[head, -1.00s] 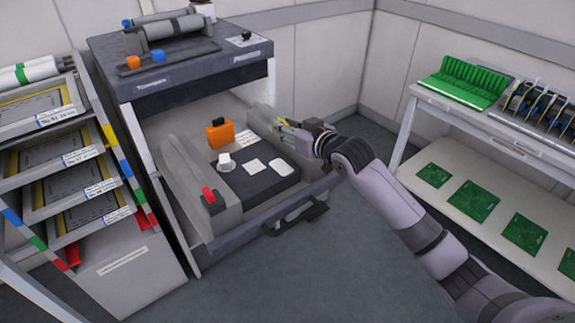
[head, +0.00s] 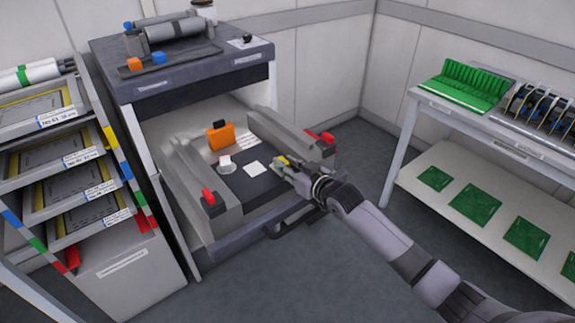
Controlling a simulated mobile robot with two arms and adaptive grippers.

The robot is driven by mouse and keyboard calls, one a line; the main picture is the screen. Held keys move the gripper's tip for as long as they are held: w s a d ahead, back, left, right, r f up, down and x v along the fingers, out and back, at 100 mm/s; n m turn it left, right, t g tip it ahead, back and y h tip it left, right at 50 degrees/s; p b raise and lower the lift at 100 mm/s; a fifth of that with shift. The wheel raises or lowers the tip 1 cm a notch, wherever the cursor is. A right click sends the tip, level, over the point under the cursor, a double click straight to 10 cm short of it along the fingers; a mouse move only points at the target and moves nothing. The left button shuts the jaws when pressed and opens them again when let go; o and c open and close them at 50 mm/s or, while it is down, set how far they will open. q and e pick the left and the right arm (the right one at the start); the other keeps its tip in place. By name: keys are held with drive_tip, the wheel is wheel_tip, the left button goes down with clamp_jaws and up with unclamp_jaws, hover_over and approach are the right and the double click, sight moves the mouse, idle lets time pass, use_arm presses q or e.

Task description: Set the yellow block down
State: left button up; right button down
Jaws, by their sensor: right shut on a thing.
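The yellow block (head: 284,160) is small and partly hidden by the fingers of my right gripper (head: 281,166). The gripper is shut on it, over the right part of the dark pad (head: 236,188) in the open drawer of the trolley. I cannot tell whether the block touches the pad. A white card (head: 258,170) lies on the pad just left of the gripper. My left gripper is not in the head view.
An orange case (head: 220,136) and a small white item (head: 226,164) are also in the drawer. Grey rails with red clips (head: 209,197) flank the pad. The drawer handle (head: 290,224) is below my arm. A shelf with green boards (head: 475,204) stands right.

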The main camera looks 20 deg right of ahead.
drive_tip(key=shift+f, duration=0.15)
drive_tip(key=c, duration=1.3)
unclamp_jaws()
drive_tip(key=shift+r, duration=0.3)
drive_tip(key=shift+s+d+f, duration=0.1)
drive_tip(key=shift+s+d, duration=0.05)
drive_tip(key=shift+s, duration=0.2)
drive_tip(key=v, duration=1.1)
drive_tip(key=shift+s, duration=0.15)
